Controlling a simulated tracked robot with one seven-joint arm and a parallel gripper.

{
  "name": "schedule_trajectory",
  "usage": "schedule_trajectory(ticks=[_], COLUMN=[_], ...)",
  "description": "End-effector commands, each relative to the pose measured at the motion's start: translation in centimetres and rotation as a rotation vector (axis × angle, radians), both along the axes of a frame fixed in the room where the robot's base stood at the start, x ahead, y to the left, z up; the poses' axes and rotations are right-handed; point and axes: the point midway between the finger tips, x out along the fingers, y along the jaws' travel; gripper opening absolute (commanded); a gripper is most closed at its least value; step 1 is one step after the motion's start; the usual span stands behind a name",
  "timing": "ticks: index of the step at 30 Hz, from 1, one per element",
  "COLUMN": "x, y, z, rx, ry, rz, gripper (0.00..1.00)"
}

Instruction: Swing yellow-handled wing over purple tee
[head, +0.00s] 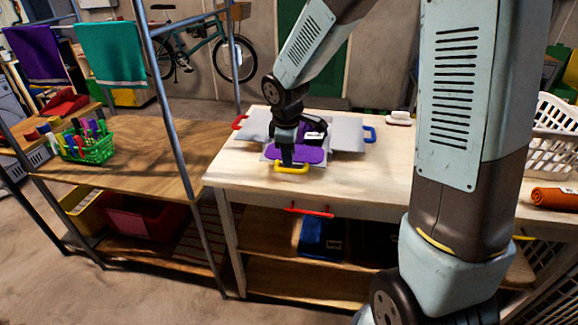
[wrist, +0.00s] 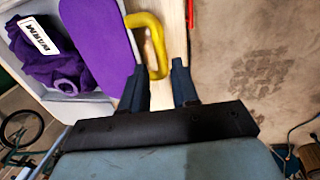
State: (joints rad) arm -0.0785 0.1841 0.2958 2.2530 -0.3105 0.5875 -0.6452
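The folding board lies on the pale table, with its grey left wing (head: 257,125) at the red handle and its right wing (head: 347,137) at the blue handle. The purple tee (head: 312,154) lies on it. In the wrist view a flat purple strip (wrist: 98,40) lies near the yellow handle, beside a bunched purple part (wrist: 60,70) with a white "WARM" patch. The yellow handle (head: 291,169) is at the board's front edge; it also shows in the wrist view (wrist: 155,45). My gripper (wrist: 158,72) is open, its fingertips either side of the handle's near end. Grip contact is not visible.
A white object (head: 399,118) sits at the table's back right. A white basket (head: 560,128) and an orange roll (head: 553,198) are farther right. A metal rack post (head: 168,110) stands left of the table. The tabletop right of the board is clear.

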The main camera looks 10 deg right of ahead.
Motion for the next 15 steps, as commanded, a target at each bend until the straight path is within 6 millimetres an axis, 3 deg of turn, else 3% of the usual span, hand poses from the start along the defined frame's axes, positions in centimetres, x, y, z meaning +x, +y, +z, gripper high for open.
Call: schedule_trajectory(ticks=[6, 15], x=[0.6, 1.0], y=[-0.2, -0.3], z=[-3.3, -5.4], rx=[0.000, 0.000], ry=[0.002, 0.000], rz=[0.001, 0.000], gripper=[0.29, 0.29])
